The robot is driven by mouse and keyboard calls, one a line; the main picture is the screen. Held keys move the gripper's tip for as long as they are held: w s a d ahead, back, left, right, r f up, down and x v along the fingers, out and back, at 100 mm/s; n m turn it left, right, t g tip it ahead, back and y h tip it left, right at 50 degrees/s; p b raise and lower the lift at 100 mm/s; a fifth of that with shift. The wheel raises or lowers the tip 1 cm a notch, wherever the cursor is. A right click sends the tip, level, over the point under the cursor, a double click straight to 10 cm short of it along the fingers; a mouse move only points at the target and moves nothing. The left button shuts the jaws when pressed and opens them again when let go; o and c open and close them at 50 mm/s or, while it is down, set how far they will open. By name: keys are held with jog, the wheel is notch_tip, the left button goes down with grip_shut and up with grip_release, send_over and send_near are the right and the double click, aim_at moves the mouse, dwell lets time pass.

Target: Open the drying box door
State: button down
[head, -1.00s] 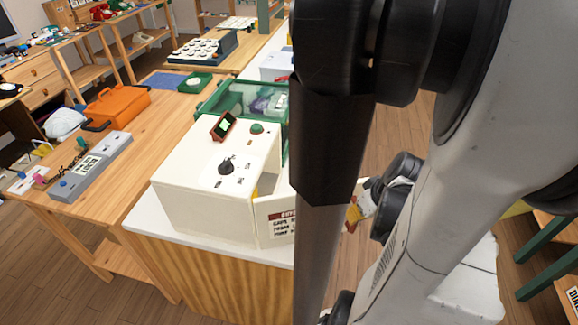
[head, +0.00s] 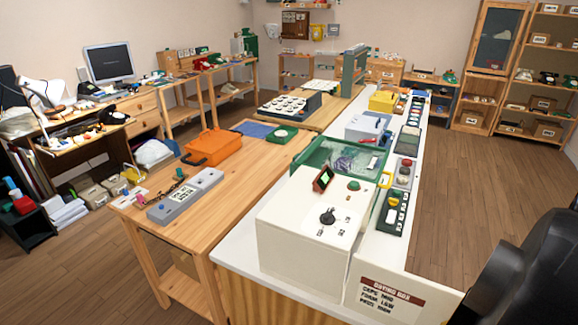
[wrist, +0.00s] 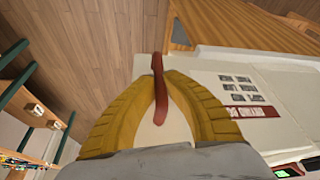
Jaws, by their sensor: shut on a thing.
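The drying box (head: 283,235) is a white cabinet with a black dial, standing on the counter. Its white door (head: 375,268), with a dark red label, is swung out from the box and extends to the right. The wrist view shows the door (wrist: 205,75) with its label and a red handle (wrist: 159,75). My gripper (wrist: 168,82) has yellow fingers and is shut on the red handle. In the head view the gripper itself is out of sight; only a black part of my arm shows at the lower right.
The white counter (head: 240,250) carries a green bin (head: 318,152) behind the box and several devices along its right side. A wooden table (head: 215,205) with an orange case (head: 212,147) stands to the left. The floor (head: 490,180) on the right is open.

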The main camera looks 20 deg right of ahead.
jog(key=c, duration=1.4)
grip_release()
jog(key=shift+w, duration=0.1)
jog(key=shift+r, duration=0.15)
